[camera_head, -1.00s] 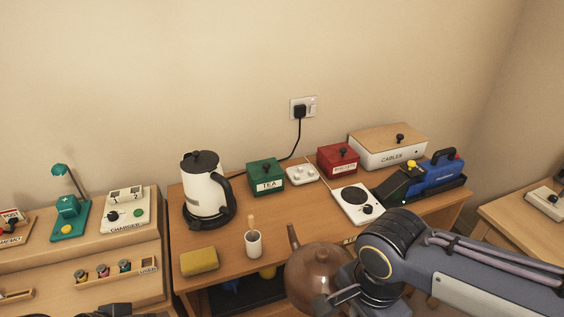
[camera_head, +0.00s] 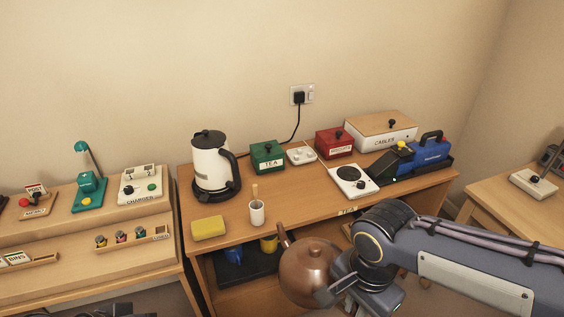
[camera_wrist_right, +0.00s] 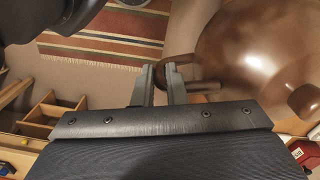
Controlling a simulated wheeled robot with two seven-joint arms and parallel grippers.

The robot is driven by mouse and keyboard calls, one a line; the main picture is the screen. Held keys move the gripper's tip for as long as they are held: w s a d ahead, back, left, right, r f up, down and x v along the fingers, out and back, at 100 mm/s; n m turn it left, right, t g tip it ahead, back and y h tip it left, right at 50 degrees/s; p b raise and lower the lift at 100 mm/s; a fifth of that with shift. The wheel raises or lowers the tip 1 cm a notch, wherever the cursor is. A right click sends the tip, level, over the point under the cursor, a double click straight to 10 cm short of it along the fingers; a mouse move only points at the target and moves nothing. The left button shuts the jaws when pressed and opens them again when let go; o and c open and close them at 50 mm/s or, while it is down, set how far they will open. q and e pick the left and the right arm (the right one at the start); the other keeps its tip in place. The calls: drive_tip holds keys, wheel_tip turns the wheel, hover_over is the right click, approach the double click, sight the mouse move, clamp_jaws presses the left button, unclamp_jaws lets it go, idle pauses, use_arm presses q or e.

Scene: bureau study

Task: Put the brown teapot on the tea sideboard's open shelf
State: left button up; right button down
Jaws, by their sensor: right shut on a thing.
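The brown teapot (camera_head: 308,272) is round and glossy, with its spout (camera_head: 283,237) pointing up and left. My right gripper (camera_head: 334,291) is shut on it and holds it in front of the tea sideboard (camera_head: 289,216). In the right wrist view the fingers (camera_wrist_right: 160,84) close at the teapot's handle, and its body (camera_wrist_right: 255,58) fills the upper right. The sideboard's open shelf (camera_head: 228,297) shows below the top, left of the teapot; the teapot hides part of it. Only a dark piece of my left arm shows at the bottom left; its gripper is out of view.
A dark tray with a blue thing (camera_head: 233,254) and a yellow mug (camera_head: 268,244) stand under the top.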

drive_tip(key=w+d+f+n, duration=0.3)
drive_tip(key=w+f+n, duration=0.2)
drive_tip(key=w+f, duration=0.3)
drive_tip(key=w+d+f+n, duration=0.4)
drive_tip(key=w+f+n, duration=0.1)
drive_tip(key=w+f, duration=0.2)
drive_tip(key=shift+w+f+n, duration=0.3)
drive_tip(key=shift+w+f, duration=0.1)
drive_tip(key=shift+f, duration=0.45)
